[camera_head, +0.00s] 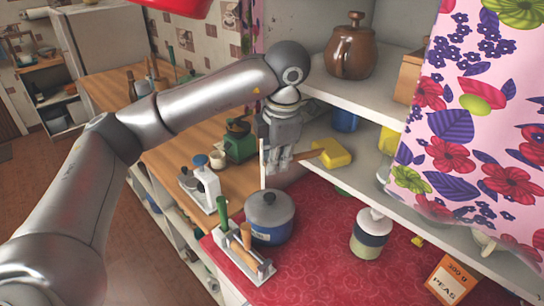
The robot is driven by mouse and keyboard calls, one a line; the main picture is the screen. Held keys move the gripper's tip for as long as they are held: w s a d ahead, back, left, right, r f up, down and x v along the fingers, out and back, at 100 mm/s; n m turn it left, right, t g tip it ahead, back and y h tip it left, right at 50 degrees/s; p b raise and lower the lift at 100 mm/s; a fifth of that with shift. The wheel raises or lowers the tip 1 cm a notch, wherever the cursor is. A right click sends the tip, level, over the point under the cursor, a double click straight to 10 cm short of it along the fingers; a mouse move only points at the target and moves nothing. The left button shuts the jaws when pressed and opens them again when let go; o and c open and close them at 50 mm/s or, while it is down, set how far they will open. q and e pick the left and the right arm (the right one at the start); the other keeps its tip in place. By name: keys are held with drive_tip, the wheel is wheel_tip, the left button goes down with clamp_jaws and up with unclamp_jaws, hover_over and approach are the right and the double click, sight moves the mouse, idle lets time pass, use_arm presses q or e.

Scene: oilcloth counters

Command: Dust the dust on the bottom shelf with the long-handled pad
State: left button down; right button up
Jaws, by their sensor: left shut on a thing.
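My left gripper (282,162) hangs down beside the left end of the shelves. It is shut on the wooden handle of the long-handled pad, whose yellow head (333,153) points right. The pad head is in front of or just over the lower white shelf (440,222); I cannot tell whether it touches it. I cannot make out any dust on the visible part of this shelf. A patterned pink cloth (478,120) hides much of its right side. My right gripper is not in view.
A brown lidded pot (351,50) stands on the upper shelf (365,98). On the red cloth (318,245) below are a blue lidded pot (270,215), a utensil holder (242,258), a white and green jar (371,232) and a PEAS packet (452,281). A green grinder (240,142) stands left.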

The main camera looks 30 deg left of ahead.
use_arm(q)
drive_tip(key=d, duration=0.1)
drive_tip(key=s+d, duration=0.1)
drive_tip(key=d, duration=0.1)
drive_tip(key=shift+s+d+b, duration=0.1)
drive_tip(key=shift+d+b, duration=0.2)
idle(0.4)
drive_tip(key=shift+r, duration=0.1)
drive_tip(key=s+a, duration=0.2)
drive_tip(key=s, duration=0.4)
drive_tip(key=s+a+r, duration=0.1)
drive_tip(key=s+a, duration=0.1)
drive_tip(key=s, duration=0.5)
drive_tip(key=shift+s+a+r, duration=0.15)
drive_tip(key=shift+a, duration=0.2)
drive_tip(key=shift+d, duration=0.1)
idle(0.3)
